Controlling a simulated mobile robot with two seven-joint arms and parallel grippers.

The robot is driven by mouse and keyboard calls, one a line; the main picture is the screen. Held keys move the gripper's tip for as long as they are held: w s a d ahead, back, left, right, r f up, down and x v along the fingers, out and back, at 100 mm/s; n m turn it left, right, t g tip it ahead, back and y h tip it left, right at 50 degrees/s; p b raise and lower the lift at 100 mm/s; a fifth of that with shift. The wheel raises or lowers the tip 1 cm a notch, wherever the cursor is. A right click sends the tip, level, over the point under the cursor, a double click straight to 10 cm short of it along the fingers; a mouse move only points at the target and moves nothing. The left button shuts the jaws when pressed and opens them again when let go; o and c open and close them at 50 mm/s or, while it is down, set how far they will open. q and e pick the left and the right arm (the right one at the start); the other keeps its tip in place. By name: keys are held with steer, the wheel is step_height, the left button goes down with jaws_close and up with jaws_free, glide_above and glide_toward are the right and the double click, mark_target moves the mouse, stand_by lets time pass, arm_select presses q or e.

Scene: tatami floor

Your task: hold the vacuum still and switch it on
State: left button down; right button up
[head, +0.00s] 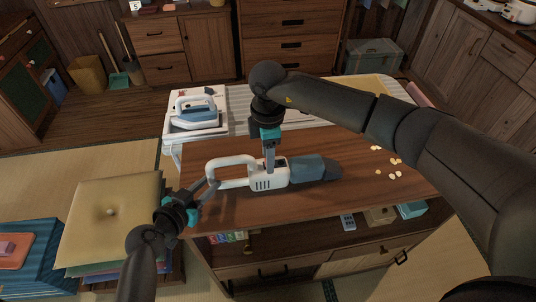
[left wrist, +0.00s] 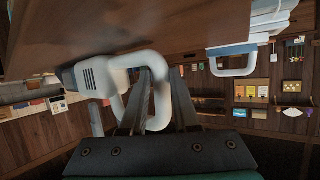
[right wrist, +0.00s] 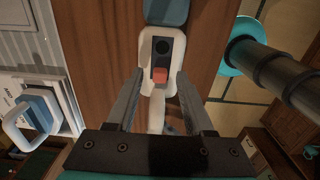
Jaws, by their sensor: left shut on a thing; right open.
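The white handheld vacuum (head: 262,182) with a blue-grey nozzle (head: 312,170) lies on the wooden table, nozzle pointing right. My left gripper (head: 209,184) is shut on its handle at the left end; the left wrist view shows the fingers around the white handle loop (left wrist: 159,98). My right gripper (head: 269,167) is open, pointing down over the vacuum's body. In the right wrist view, the red switch (right wrist: 160,75) sits on a dark panel between the open fingertips. I cannot tell whether the fingers touch the body.
Several small yellowish pieces (head: 393,161) lie on the table (head: 350,205) at right. A cushion (head: 112,215) tops a stack at left. The table is clear in front of the vacuum.

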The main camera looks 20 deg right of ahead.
jaws_close()
stand_by(0.5)
stand_by(1.0)
